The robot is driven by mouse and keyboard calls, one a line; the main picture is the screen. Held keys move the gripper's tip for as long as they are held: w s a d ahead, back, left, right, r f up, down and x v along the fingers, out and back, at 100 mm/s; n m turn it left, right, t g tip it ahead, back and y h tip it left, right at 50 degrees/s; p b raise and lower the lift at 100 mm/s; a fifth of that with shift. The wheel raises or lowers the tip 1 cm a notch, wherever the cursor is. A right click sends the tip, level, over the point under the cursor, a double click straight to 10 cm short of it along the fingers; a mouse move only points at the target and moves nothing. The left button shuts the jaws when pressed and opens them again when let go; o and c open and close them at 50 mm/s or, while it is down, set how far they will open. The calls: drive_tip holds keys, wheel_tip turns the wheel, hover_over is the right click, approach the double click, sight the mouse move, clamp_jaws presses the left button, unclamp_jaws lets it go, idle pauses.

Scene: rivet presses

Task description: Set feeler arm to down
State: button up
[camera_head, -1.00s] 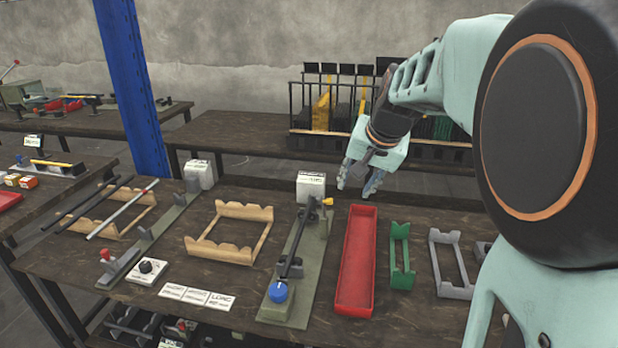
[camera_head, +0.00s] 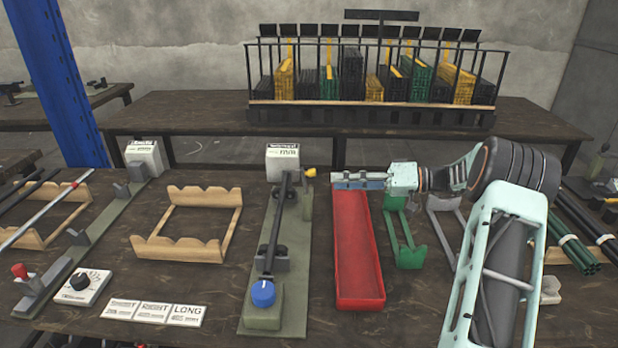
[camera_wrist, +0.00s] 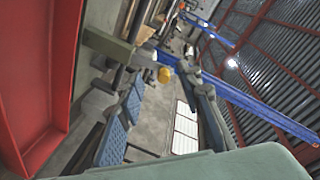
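The middle press fixture has an olive-green base (camera_head: 284,265), a blue knob (camera_head: 263,293) in front, a long black bar (camera_head: 276,225) and a white labelled box (camera_head: 283,162) at the back. A small yellow-tipped lever (camera_head: 310,172) sticks out at its back right; I take it as the feeler arm, and its exact position is too small to tell. The yellow tip also shows in the wrist view (camera_wrist: 165,75). My gripper (camera_head: 335,180) points left over the far end of the red tray, just right of the lever and apart from it. Its fingers are spread and empty.
The red tray (camera_head: 372,298) lies right of the fixture under my gripper. A green holder (camera_head: 409,258) and grey holder (camera_head: 452,248) stand farther right. A wooden frame (camera_head: 178,250) and label cards (camera_head: 153,312) lie left. A rack (camera_head: 370,115) stands on the back table.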

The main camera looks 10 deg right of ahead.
sight(312, 172)
drive_tip(key=shift+n+t+y, duration=0.3)
drive_tip(key=shift+t+y, duration=0.2)
drive_tip(key=shift+y, duration=0.1)
drive_tip(key=x, duration=0.3)
drive_tip(key=w+x, duration=0.1)
drive_tip(key=x, duration=0.1)
drive_tip(key=b+x, duration=0.1)
drive_tip(key=x, duration=0.2)
drive_tip(key=shift+w+r, duration=0.3)
drive_tip(key=shift+w, duration=0.1)
drive_tip(key=shift+d, duration=0.1)
clamp_jaws()
